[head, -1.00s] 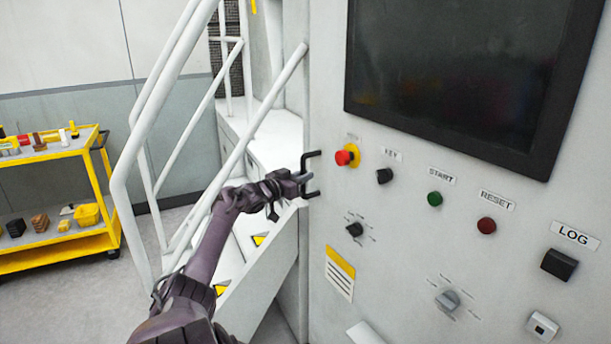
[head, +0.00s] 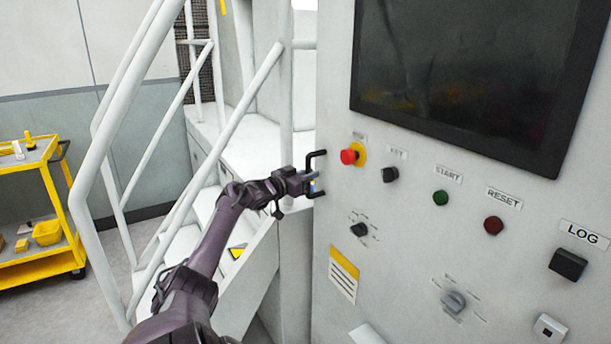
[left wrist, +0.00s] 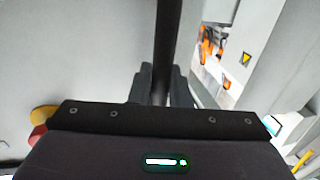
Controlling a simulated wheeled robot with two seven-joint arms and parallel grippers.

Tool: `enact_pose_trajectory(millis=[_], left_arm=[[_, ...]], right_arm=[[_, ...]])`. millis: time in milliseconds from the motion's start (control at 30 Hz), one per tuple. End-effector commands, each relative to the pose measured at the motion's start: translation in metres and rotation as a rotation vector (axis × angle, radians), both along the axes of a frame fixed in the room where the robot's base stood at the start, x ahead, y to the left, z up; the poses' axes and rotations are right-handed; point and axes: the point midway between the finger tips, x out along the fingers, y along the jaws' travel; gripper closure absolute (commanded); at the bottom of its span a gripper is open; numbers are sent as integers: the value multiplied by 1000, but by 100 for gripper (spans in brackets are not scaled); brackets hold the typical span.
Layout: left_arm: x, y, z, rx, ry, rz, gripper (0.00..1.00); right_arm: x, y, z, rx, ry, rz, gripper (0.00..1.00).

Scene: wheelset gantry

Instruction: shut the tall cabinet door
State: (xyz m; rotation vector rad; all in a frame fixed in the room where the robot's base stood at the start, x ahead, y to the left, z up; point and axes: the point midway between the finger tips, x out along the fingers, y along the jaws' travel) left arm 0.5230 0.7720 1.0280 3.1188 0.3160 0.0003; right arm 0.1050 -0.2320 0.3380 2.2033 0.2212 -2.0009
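The tall cabinet door (head: 400,265) is the large light grey panel with a screen and buttons, filling the right of the head view. Its black bow handle (head: 321,160) stands at its left edge. My left gripper (head: 312,184) is at the handle, its fingers around the upright bar. In the left wrist view the handle bar (left wrist: 164,45) runs between the two dark fingers (left wrist: 162,88), which look closed on it. The finger contact is partly hidden by the gripper body. How far the door stands open cannot be told. My right gripper is not in view.
White stair railings (head: 150,160) and steps stand left of the door, close to my left arm. A red emergency button (head: 349,156) sits just right of the handle. A yellow cart (head: 66,262) stands at the far left, with grey floor between it and the stairs.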

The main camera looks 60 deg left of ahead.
Motion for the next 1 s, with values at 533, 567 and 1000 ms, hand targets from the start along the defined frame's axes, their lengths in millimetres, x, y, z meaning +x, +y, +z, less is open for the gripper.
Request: enact_pose_trajectory(millis=[533, 567, 1000], left_arm=[[-2, -1, 5, 5, -8, 0, 65], [-3, -1, 4, 6, -7, -1, 65], [-57, -13, 3, 5, -8, -3, 65]], right_arm=[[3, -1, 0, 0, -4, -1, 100], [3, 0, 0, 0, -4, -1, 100], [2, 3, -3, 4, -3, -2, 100]])
